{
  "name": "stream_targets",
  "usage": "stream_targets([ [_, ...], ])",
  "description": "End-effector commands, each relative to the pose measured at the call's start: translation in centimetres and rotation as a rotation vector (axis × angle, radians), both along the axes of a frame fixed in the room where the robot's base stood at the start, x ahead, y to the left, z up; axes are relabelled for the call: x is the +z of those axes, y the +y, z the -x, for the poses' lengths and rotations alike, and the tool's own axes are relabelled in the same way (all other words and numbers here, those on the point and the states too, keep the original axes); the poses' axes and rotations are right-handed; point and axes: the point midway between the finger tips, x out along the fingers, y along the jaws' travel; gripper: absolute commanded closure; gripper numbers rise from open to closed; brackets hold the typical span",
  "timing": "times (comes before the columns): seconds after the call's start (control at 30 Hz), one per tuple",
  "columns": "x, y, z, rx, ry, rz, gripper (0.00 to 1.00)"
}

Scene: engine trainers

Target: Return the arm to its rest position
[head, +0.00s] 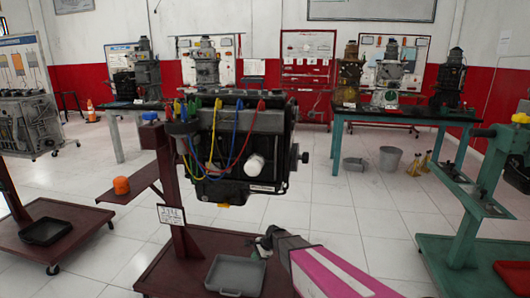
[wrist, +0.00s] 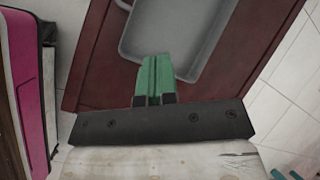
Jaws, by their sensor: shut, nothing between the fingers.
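My gripper (wrist: 157,75) shows in the wrist view with its two green fingers together and nothing between them. It points down over the dark red base (wrist: 100,50) of the engine stand, beside a grey tray (wrist: 185,30). In the head view my arm, pink and white, reaches in from the bottom right. My gripper (head: 262,248) is low there, just right of the grey tray (head: 236,276) and below the engine (head: 240,150). Its fingertips are small in that view. I cannot tell its exact height above the base.
The engine hangs on a dark red stand with coloured leads. A green stand (head: 465,215) is at the right, an orange cup (head: 121,185) on a side shelf at the left. Green tables with machines stand behind, with a bucket (head: 390,158) on the floor.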

Motion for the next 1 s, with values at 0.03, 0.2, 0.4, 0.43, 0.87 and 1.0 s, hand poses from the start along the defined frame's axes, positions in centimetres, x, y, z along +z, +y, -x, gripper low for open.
stream_targets([
  [0.03,2.8,-2.8,2.4,0.087,-0.051,0.049,1.00],
  [0.2,8.7,-10.8,7.5,0.408,-0.183,0.231,1.00],
  [0.4,14.5,-18.9,13.7,0.757,-0.248,0.419,1.00],
  [0.43,15.2,-19.9,14.5,0.801,-0.251,0.441,1.00],
  [0.87,18.2,-24.3,17.8,1.022,-0.243,0.541,1.00],
  [1.0,18.2,-24.3,17.8,1.019,-0.243,0.540,1.00],
])
